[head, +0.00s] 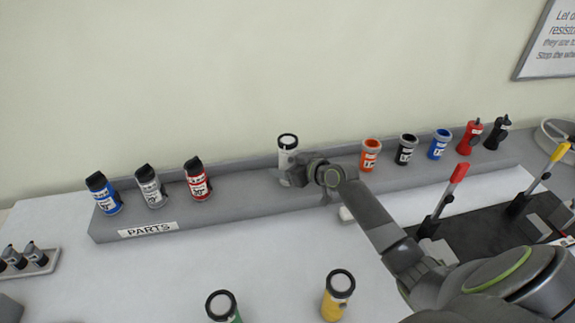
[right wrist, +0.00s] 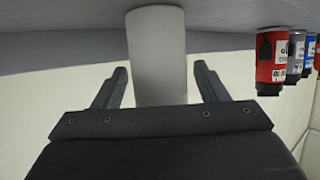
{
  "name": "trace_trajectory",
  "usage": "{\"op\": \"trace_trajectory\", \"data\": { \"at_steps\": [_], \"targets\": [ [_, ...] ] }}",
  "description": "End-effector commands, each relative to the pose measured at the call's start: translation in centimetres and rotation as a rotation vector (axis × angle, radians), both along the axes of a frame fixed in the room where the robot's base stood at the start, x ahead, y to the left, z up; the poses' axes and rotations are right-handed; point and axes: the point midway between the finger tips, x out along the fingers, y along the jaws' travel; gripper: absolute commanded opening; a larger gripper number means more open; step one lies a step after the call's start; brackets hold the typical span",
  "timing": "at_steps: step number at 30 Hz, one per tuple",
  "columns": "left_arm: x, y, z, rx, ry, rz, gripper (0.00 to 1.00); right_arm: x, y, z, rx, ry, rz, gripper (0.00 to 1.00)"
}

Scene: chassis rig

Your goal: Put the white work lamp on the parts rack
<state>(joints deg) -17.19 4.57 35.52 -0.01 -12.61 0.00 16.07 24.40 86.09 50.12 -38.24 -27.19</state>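The white work lamp (head: 286,160), with a black-rimmed top, stands upright on the grey parts rack (head: 245,194), near its middle. My right gripper (head: 292,172) is at the lamp, reaching in from the right, and partly covers it. In the right wrist view the plain white lamp body (right wrist: 157,50) is between the two fingers (right wrist: 160,80). The fingers are apart, with a visible gap on each side of the lamp. The lamp's base appears to meet the grey rack surface. My left gripper is not in view.
Blue, grey and red bottles (head: 197,180) stand on the rack's left. Orange (head: 370,155), black and blue lamps and two bottles stand on its right. Green (head: 222,305) and yellow (head: 338,296) lamps stand in front. Upright levers (head: 443,200) rise at the right.

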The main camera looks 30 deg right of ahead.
Motion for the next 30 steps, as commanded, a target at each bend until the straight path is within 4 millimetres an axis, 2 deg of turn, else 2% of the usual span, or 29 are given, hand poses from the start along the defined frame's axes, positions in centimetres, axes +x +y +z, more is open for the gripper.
{"op": "trace_trajectory", "data": {
  "at_steps": [11, 14, 30],
  "targets": [
    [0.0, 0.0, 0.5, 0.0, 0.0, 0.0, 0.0, 0.0, 0.0, 0.5, 0.0, 0.0, 0.0, 0.67],
    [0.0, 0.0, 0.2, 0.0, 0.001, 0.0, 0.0, -0.9, -0.4, 0.6, -0.003, -0.001, -0.001, 0.67],
    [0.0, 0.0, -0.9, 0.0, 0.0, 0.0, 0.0, -8.8, -3.2, 4.0, -0.006, 0.0, 0.0, 0.67]
  ]
}}
